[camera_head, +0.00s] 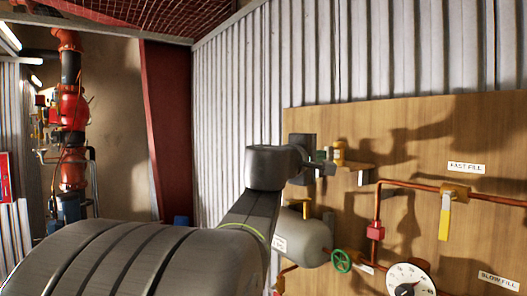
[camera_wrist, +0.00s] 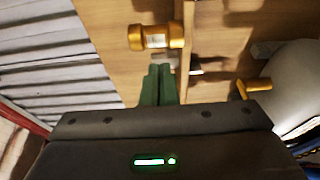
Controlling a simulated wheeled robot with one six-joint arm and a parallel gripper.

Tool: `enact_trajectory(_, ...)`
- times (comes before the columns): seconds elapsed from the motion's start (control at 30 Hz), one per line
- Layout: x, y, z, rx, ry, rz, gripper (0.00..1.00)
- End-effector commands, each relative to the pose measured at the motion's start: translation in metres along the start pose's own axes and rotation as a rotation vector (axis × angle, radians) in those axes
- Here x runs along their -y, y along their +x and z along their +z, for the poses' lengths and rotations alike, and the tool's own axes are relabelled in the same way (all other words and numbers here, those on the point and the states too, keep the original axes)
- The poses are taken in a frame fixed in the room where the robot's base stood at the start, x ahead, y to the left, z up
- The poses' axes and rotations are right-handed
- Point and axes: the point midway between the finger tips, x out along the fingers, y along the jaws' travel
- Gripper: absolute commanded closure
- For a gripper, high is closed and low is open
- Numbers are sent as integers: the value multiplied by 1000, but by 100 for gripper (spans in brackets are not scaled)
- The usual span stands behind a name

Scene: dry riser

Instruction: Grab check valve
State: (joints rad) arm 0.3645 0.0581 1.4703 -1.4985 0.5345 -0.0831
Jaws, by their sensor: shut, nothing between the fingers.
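The check valve looks to be the brass-yellow piece (camera_head: 339,150) on a small wooden ledge at the board, seen right beside my gripper in the head view. In the wrist view, a brass piece (camera_wrist: 156,38) with thicker ends and a pale label lies just beyond my fingertips. My gripper (camera_wrist: 160,68) has its green fingers together, shut and empty, pointing at this piece with a small gap in the picture. In the head view, my gripper (camera_head: 325,163) is small and partly hidden by my wrist, so contact there is unclear.
The wooden board (camera_head: 430,125) carries copper pipe, a yellow-handled valve (camera_head: 445,215), a green handwheel (camera_head: 341,261) and a gauge (camera_head: 409,281). A grey tank (camera_head: 305,238) sits below my gripper. A corrugated wall (camera_head: 235,100) stands left of the board. Red pipework (camera_head: 72,110) is far left.

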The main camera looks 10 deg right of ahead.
Motion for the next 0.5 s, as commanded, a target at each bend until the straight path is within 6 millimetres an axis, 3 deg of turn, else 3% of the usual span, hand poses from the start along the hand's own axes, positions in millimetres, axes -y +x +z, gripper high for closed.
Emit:
enact_trajectory(0.2, 0, 11, 11, 1, -1, 0, 100)
enact_trajectory(0.5, 0, 12, 12, -1, 0, 0, 100)
